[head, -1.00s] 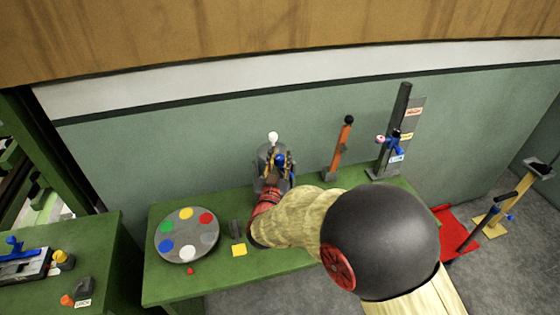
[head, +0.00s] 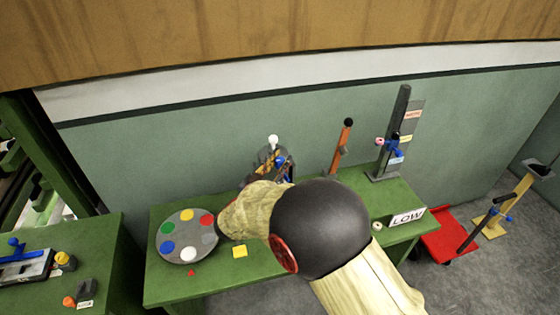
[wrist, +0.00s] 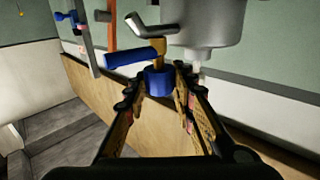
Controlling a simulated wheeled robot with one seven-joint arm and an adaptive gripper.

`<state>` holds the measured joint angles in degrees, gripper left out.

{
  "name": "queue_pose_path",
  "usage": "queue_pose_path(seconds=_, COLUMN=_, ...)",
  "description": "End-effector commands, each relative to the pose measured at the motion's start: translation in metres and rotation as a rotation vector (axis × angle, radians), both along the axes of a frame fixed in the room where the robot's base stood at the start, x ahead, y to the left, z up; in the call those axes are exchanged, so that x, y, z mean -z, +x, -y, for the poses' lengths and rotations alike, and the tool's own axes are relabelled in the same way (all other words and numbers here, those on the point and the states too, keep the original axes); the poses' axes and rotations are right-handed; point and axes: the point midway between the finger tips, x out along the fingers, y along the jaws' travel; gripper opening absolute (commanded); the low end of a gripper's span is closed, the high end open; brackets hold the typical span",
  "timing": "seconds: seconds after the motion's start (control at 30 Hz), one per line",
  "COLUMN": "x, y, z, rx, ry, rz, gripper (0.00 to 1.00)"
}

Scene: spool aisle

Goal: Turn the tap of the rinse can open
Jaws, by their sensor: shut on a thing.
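The rinse can (wrist: 205,22), a grey metal can, fills the top right of the wrist view. In the head view the can (head: 264,155) stands at the back of the green table, partly behind my arm. Its tap has a brass stem (wrist: 158,46) and a blue handle (wrist: 130,59) reaching left, with a blue knob end (wrist: 157,83). My gripper (wrist: 158,86) is closed around the blue knob end, one finger on each side. In the head view my gripper (head: 274,168) is at the can and mostly hidden by my arm.
An orange post (head: 340,148) and a grey column (head: 397,130) stand right of the can. A LOW sign (head: 407,217) and red cart (head: 447,245) are farther right.

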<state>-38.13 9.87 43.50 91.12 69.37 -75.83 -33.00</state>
Motion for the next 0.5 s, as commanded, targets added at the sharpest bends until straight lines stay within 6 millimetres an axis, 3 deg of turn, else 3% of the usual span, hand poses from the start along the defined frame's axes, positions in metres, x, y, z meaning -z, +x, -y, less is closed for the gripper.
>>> queue_pose_path(seconds=0.13, x=-0.0027, y=0.0009, z=-0.0006, rx=-0.001, ry=0.001, rz=0.005, gripper=0.0)
queue_pose_path(seconds=0.17, x=-0.0028, y=0.0009, z=-0.0006, rx=-0.001, ry=0.001, rz=0.005, gripper=0.27)
queue_pose_path(seconds=0.5, x=-0.0012, y=0.0005, z=-0.0002, rx=-0.001, ry=0.001, rz=0.003, gripper=0.45)
